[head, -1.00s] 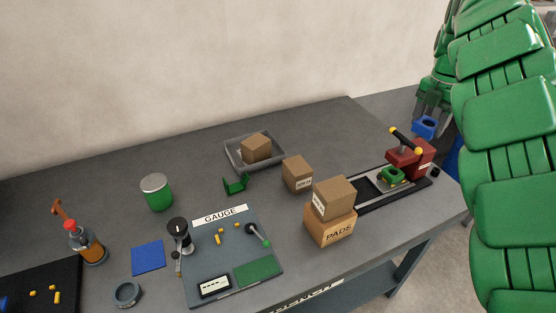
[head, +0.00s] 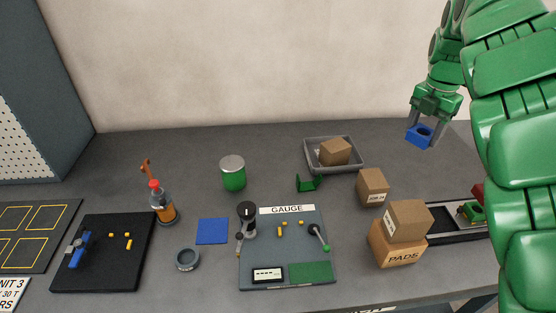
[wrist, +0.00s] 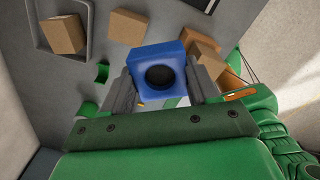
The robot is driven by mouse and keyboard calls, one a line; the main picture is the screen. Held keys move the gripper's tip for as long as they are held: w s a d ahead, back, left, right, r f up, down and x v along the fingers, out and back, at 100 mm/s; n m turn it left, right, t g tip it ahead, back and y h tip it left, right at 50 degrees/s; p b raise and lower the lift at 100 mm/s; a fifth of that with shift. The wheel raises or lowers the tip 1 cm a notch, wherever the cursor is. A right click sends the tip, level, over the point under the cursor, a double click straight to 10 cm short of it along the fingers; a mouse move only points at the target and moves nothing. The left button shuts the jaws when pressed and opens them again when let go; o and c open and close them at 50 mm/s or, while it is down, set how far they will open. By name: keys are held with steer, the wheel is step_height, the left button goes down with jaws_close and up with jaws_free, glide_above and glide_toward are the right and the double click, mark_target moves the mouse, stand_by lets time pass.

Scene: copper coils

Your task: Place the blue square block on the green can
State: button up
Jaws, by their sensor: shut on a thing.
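The blue square block (head: 419,136) has a round dark hole. My gripper (head: 422,124) is shut on it and holds it in the air at the upper right of the head view. In the wrist view the block (wrist: 160,70) sits between the two grey fingers. The green can (head: 232,174) with a grey-white lid stands upright on the table, left of the middle, well to the left of my gripper. Its lid is bare.
A grey tray (head: 358,165) with a brown box and a small green bracket (head: 310,182) lie between can and gripper. Stacked boxes (head: 402,238) stand at the right. An orange bottle (head: 162,205) stands left of the can. The table behind the can is clear.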

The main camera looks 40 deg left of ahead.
steer(key=s+a+f+n, duration=0.1)
steer(key=s+a+n, duration=0.6)
steer(key=s+a, duration=2.45)
glide_above(231, 169)
steer(key=shift+d+f, duration=0.1)
steer(key=shift+f, duration=7.05)
steer(key=shift+f, duration=0.15)
steer(key=shift+f, duration=1.6)
